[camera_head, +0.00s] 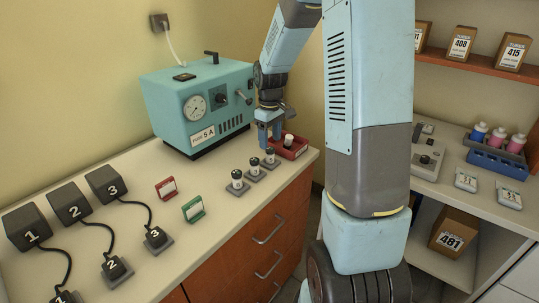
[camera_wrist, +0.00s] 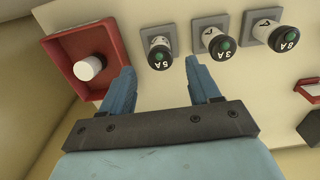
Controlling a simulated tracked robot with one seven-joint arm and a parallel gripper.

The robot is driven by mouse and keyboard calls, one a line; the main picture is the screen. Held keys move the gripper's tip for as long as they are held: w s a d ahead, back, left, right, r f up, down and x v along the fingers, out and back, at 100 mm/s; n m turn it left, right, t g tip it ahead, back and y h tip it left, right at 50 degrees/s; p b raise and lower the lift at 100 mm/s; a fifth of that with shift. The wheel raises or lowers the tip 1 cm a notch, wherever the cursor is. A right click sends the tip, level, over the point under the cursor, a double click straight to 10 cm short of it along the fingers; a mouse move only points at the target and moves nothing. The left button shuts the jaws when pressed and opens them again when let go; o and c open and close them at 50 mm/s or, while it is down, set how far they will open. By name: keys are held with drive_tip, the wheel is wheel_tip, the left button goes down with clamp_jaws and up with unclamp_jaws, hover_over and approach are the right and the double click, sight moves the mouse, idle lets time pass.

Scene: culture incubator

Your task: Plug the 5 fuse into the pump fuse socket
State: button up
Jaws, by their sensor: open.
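The 5 A fuse (camera_wrist: 160,55) is a white cylinder with a dark cap, standing on a small grey plate nearest the red tray. In the head view it is the farthest fuse (camera_head: 269,156) of the row. My gripper (camera_wrist: 160,66) is open and empty, its fingertips to either side of and just short of that fuse. In the head view my gripper (camera_head: 269,138) is low over the counter. The teal pump (camera_head: 197,105) has a gauge, knobs and a "FUSE 5 A" label (camera_head: 203,135). I cannot tell for certain which front fitting is its socket.
A red tray (camera_wrist: 59,47) holds a white cylinder (camera_wrist: 89,67). Numbered black blocks (camera_head: 72,203) with cords and red and green card stands (camera_head: 193,208) occupy the counter's left.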

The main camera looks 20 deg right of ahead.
sight(270, 148)
drive_tip(key=shift+f, duration=3.45)
clamp_jaws()
drive_tip(key=shift+r, duration=0.15)
drive_tip(key=shift+r, duration=2.85)
drive_tip(key=shift+s, duration=0.15)
